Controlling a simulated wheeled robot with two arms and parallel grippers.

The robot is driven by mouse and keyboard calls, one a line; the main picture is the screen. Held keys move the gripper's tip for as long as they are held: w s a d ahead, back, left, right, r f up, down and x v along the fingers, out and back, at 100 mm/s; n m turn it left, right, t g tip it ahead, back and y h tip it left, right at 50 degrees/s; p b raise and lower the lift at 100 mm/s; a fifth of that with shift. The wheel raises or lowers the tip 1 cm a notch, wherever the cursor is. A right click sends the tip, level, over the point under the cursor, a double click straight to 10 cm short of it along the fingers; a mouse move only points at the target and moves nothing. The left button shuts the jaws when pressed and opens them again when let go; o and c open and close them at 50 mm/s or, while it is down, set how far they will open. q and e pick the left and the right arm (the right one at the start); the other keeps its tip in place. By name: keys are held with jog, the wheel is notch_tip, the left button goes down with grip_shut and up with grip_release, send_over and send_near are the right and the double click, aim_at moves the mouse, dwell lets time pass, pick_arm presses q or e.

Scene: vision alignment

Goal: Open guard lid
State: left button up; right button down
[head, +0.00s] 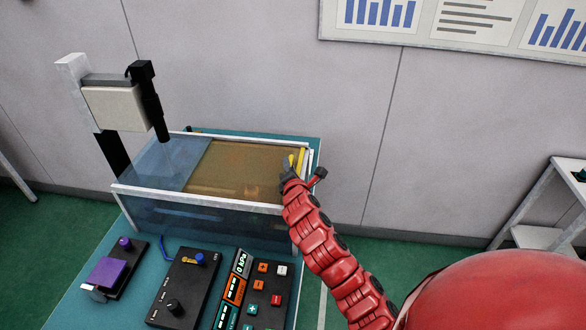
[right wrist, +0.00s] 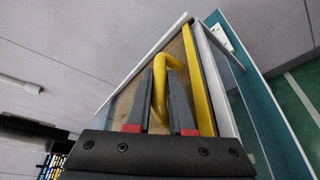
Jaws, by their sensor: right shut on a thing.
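The guard lid (head: 237,168) is an amber see-through panel lying flat over the right part of the top of a clear, white-framed box (head: 195,198). A yellow bar handle (head: 302,158) is at the lid's right end. My right gripper (head: 290,166) is at this handle. In the right wrist view, the fingers (right wrist: 162,76) stand on both sides of the bent yellow handle (right wrist: 201,95) and are shut on it. The fingers hide part of the handle in the head view. My left gripper is not in view.
A white post with a boxy head and black rod (head: 150,95) stands over the box's left side. A purple block fixture (head: 108,271), a black knob box (head: 184,287) and a button panel (head: 262,298) lie in front. A grey wall is behind; a white stand (head: 540,215) is at right.

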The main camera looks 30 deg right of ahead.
aim_at(209, 169)
jog(key=w+a+b, duration=0.1)
jog(key=w+a, duration=0.1)
jog(key=w+a+b, duration=0.1)
jog(key=a+b, duration=0.1)
jog(key=a, duration=0.1)
jog(key=w+a+b, duration=0.2)
jog(key=shift+w+a+f, duration=0.3)
jog(key=shift+a+f, duration=0.05)
jog(key=w+a+b, duration=0.2)
jog(key=w+a, duration=0.1)
jog(key=a, duration=0.1)
jog(key=w+a+b, duration=0.1)
jog(key=w+a, duration=0.2)
jog(key=a, duration=0.1)
jog(key=w+a+b, duration=0.2)
jog(key=w+a, duration=0.1)
jog(key=a, duration=0.1)
jog(key=shift+w+a+r+b, duration=0.1)
jog(key=shift+a+b, duration=0.05)
jog(key=shift+b, duration=0.15)
jog(key=shift+w+a+r, duration=0.1)
jog(key=shift+w+a, duration=0.2)
jog(key=shift+a, duration=0.05)
jog(key=c, duration=1.1)
grip_release()
jog(key=shift+r, duration=0.1)
jog(key=shift+s, duration=0.2)
